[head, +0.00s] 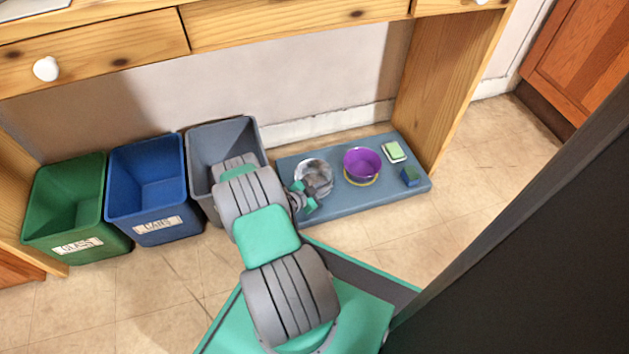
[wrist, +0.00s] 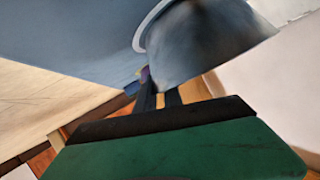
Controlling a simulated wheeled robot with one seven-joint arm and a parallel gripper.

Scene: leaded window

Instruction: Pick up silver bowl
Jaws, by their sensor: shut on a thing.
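The silver bowl (head: 315,174) is at the left part of a blue-grey mat (head: 376,205) on the floor under the desk. It also shows large at the top of the wrist view (wrist: 200,45), between and beyond the fingers. My gripper (head: 304,196) is at the bowl's near left side in the head view. In the wrist view my gripper (wrist: 160,98) has its dark fingers close together at the bowl's edge, shut on it. The exact contact is partly hidden. I cannot tell whether the bowl is clear of the mat.
A purple bowl (head: 362,163) stands right of the silver bowl, with a yellow rim under it. A green sponge (head: 394,152) and a blue block (head: 410,177) lie at the mat's right. Green (head: 68,215), blue (head: 150,185) and grey (head: 222,135) bins stand left. The desk's right panel (head: 440,85) rises behind.

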